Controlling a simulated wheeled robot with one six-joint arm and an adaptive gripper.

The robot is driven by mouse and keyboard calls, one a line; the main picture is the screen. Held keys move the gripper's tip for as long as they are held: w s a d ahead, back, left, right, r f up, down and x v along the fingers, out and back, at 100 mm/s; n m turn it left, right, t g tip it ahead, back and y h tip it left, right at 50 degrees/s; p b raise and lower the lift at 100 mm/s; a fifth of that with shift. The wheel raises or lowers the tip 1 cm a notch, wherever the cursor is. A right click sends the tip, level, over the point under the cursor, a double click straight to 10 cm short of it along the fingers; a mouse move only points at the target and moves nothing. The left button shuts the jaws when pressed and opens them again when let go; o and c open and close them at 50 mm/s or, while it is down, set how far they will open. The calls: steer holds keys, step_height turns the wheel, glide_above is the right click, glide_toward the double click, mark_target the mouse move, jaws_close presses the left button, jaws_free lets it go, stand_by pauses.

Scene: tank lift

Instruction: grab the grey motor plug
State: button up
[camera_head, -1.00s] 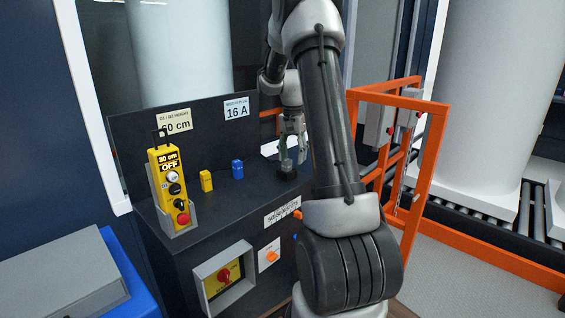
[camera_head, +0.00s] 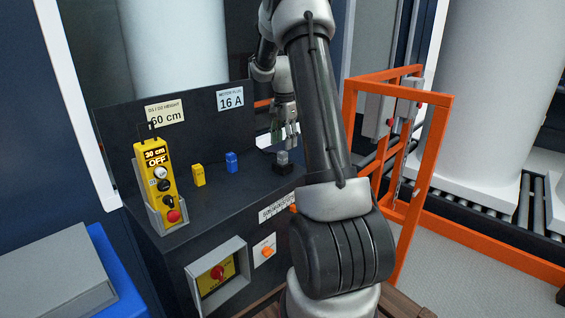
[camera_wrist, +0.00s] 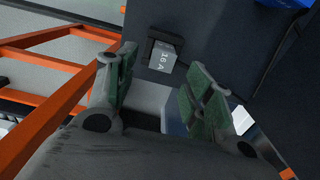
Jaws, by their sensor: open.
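The grey motor plug (camera_head: 282,157) stands in a small black socket (camera_head: 283,168) at the right end of the dark console's top. In the wrist view the plug (camera_wrist: 163,56) shows its "16 A" marking. My gripper (camera_head: 284,133) hangs just above the plug in the head view, pointing down. In the wrist view my gripper (camera_wrist: 160,88) is open, its green-padded fingers apart, with the plug beyond the fingertips and roughly between them. Nothing is held, and the plug appears untouched.
A yellow plug (camera_head: 199,175) and a blue plug (camera_head: 231,162) stand left of the grey one. A yellow pendant (camera_head: 158,182) sits in a holder at the console's left. An orange frame (camera_head: 437,150) stands close on the right. The sign panel (camera_head: 190,120) rises behind.

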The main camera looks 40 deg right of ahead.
mark_target(283, 152)
steer(key=f, duration=0.5)
steer(key=shift+w+a+f, duration=0.15)
steer(key=shift+a+f, duration=0.05)
steer(key=shift+f, duration=0.1)
jaws_close()
